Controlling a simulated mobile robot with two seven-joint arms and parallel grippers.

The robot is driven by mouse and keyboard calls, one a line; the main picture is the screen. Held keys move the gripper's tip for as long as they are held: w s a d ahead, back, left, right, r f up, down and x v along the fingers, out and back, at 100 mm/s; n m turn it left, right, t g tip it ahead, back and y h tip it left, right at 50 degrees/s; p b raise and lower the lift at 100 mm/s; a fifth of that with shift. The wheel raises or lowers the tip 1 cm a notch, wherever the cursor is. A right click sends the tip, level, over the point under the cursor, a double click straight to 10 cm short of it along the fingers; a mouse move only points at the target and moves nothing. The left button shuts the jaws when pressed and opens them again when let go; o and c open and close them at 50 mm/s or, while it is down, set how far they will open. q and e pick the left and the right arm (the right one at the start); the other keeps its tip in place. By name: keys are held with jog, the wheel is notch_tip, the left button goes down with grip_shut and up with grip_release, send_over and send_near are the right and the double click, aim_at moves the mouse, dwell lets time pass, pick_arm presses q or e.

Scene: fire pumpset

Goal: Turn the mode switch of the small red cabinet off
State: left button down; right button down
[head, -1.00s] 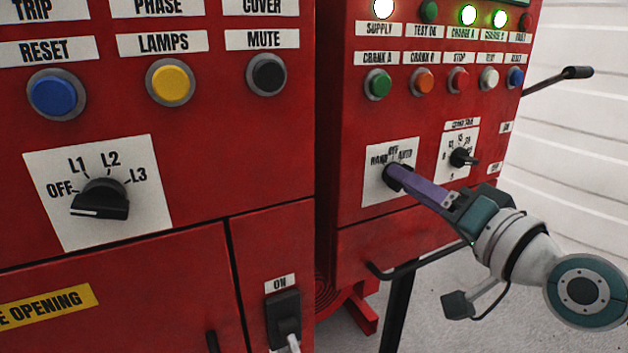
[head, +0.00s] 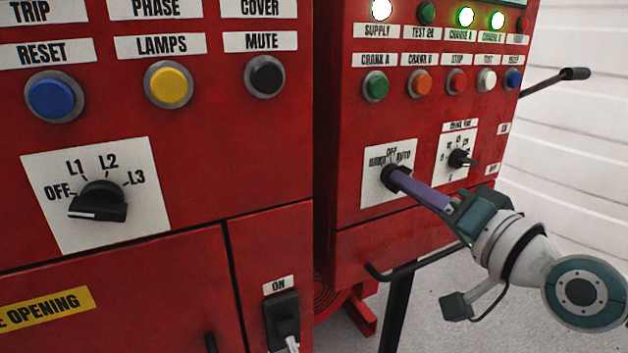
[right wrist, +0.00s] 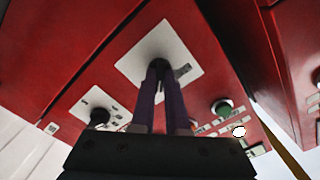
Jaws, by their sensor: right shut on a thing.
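The small red cabinet (head: 350,220) stands at the right in the head view. Its mode switch (head: 389,178) is a black knob on a white plate (head: 374,190) marked HAND, OFF and AUTO. My right gripper (head: 400,181) reaches it from the lower right, its purple fingers shut on the knob. The right wrist view shows both fingers (right wrist: 161,90) meeting the dark knob (right wrist: 158,66) on its white plate. The fingers hide most of the knob, so I cannot tell its pointer position. My left gripper is not in view.
A second black selector (head: 460,158) sits right of the mode switch. Coloured buttons and lit lamps (head: 466,16) are above. A black bar handle (head: 390,273) runs below. The larger red cabinet (head: 200,120) with an OFF-L1-L2-L3 selector (head: 99,201) fills the left.

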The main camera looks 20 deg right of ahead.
jog(key=shift+n+p, duration=1.65)
jog(key=shift+n, duration=2.75)
jog(key=c, duration=0.9)
grip_release()
